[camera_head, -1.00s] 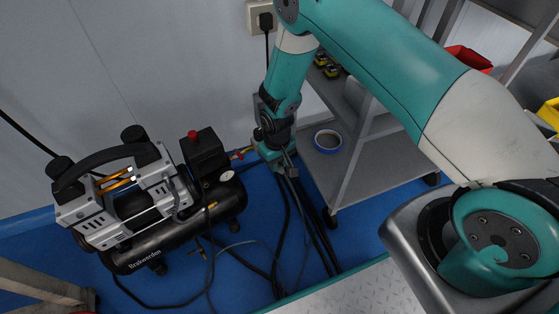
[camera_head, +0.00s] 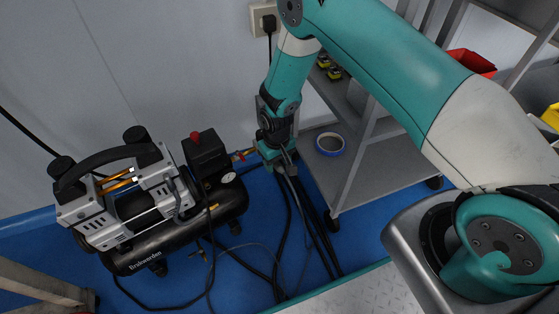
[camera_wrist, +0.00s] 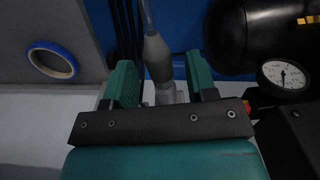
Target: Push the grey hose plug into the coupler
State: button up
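The grey hose plug (camera_wrist: 158,60) shows in the wrist view between the two fingers of my gripper (camera_wrist: 160,80), with its hose running up out of the picture. Some space shows on both sides of the plug. Its lower end is hidden behind the gripper's dark crossbar, so I cannot tell whether the fingers touch it. In the head view my gripper (camera_head: 278,158) points down beside the compressor, with a hose hanging below it. A brass fitting with a red part (camera_head: 242,156), possibly the coupler, sticks out from the compressor just left of my gripper.
The black compressor (camera_head: 180,235) stands on the blue floor at left; its gauge (camera_wrist: 284,75) shows in the wrist view. A grey shelf cart (camera_head: 372,165) with a blue tape roll (camera_head: 329,144) stands close at right. Dark hoses (camera_head: 305,225) trail below my gripper.

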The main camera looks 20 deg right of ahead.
jog(key=shift+r, duration=0.1)
notch_tip(320, 180, up, 17)
jog(key=p, duration=0.6)
jog(key=shift+r, duration=0.1)
jog(key=s+a+r+n+y, duration=0.15)
jog(key=s+r, duration=0.25)
jog(key=r, duration=0.5)
jog(key=s+a+r+y, duration=0.15)
jog(key=s+r, duration=0.25)
jog(key=r, duration=0.5)
jog(key=s+r+n+y+p, duration=0.1)
jog(key=s+r+n, duration=0.1)
jog(key=s+r, duration=0.55)
jog(key=s+r+n, duration=0.1)
jog(key=s+r, duration=0.3)
jog(key=s, duration=0.7)
notch_tip(320, 180, up, 30)
jog(key=p, duration=2.9)
jog(key=shift+w+a+p, duration=0.3)
jog(key=shift+a+p, duration=0.05)
jog(key=shift+p, duration=0.05)
